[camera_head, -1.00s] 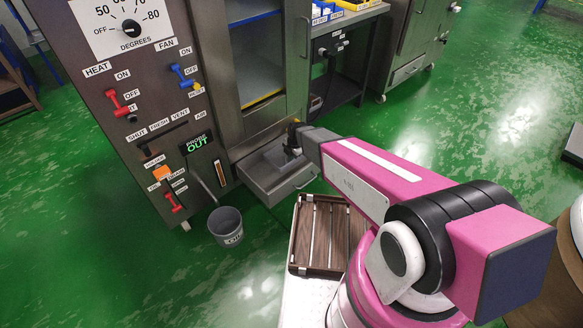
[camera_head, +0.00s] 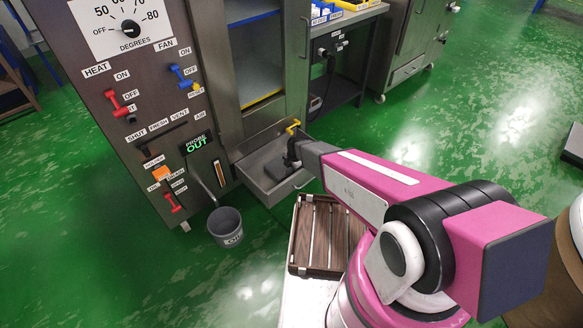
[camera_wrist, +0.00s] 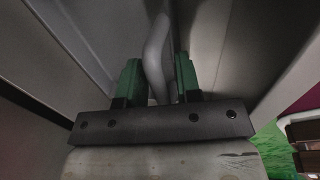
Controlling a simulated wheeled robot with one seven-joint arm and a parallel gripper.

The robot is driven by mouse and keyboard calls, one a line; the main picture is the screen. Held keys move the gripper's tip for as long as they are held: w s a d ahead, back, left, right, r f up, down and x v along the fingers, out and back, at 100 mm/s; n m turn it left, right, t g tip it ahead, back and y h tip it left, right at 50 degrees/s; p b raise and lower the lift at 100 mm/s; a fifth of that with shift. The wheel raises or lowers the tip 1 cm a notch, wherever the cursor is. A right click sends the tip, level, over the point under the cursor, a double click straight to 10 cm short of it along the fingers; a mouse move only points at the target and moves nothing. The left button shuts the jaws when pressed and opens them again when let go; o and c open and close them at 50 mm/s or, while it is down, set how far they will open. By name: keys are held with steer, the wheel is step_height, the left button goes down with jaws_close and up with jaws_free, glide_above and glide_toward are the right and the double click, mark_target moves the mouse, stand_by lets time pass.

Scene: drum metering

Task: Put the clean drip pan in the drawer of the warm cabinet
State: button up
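The warm cabinet's drawer (camera_head: 256,182) is pulled open below the glass-fronted compartment. A grey drip pan (camera_head: 274,166) shows inside the drawer, partly hidden by my wrist. My gripper (camera_head: 290,163) reaches down into the drawer area from the right, and its fingertips are hard to make out there. In the wrist view my gripper (camera_wrist: 157,82) has its two green-padded fingers either side of a curved grey part of the drip pan (camera_wrist: 158,48). The fingers seem closed on it. Whether the pan rests on the drawer floor is hidden.
The warm cabinet's control panel (camera_head: 140,75) stands left of the drawer. A grey bucket (camera_head: 225,228) is on the floor in front of it. A slatted brown rack (camera_head: 318,250) lies below my arm. A dark bench (camera_head: 345,75) stands right of the cabinet.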

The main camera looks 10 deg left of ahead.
steer(key=shift+r, duration=0.1)
steer(key=v, duration=1.2)
steer(key=s+d+r+m, duration=0.3)
steer(key=d+r+m, duration=0.3)
steer(key=d+m, duration=0.3)
steer(key=s+d+r+m+g+h, duration=0.1)
steer(key=s+d+r+m, duration=0.3)
steer(key=d+m, duration=0.5)
steer(key=s+d+r+m, duration=0.4)
steer(key=d+r+m, duration=0.4)
steer(key=d+m, duration=0.2)
steer(key=shift+s+d+r+g+h, duration=0.15)
steer(key=shift+d+r+g+h, duration=0.15)
steer(key=shift+d+r+h, duration=0.1)
